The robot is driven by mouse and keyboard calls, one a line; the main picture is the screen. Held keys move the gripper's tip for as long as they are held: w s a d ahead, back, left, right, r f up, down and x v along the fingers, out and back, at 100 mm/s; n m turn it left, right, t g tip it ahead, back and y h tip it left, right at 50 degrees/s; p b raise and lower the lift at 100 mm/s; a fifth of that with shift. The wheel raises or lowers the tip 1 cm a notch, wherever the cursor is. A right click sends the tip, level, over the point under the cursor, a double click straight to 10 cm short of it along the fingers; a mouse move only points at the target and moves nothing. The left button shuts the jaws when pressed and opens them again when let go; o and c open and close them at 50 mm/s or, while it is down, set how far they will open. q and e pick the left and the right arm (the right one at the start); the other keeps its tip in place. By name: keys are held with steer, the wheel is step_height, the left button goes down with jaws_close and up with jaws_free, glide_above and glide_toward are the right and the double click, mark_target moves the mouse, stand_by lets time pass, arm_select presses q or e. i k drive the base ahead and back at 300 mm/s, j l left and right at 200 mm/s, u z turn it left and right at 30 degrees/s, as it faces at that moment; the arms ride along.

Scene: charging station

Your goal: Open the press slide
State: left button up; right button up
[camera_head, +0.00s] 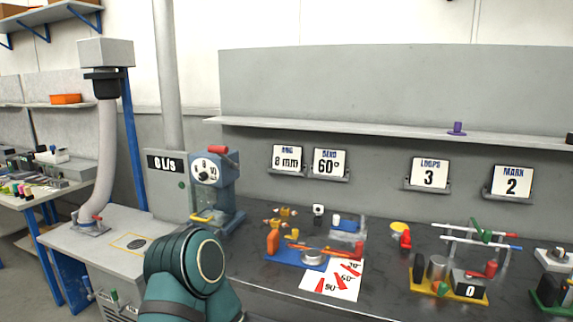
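A blue bench machine with a round dial (210,183) stands at the left end of the dark worktop, and it looks like the press. A red handle (220,150) is at its top and a yellow bar (205,217) at its lower front. I cannot tell for certain which part is the slide or whether it is open or shut. A teal link of my arm shows at the bottom, in front of the worktop's left end. Neither of my grippers is in view.
A blue bending jig (285,257) and an angle card (333,282) lie right of the machine. A yellow-based fixture (447,288) is further right. A grey extraction hose (106,150) rises on the left. Sign cards, including a 60° card (328,163), stand behind.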

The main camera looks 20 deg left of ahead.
mark_target(214, 217)
steer(key=i+j+u, duration=0.5)
steer(key=i+j, duration=0.3)
steer(key=i, duration=0.3)
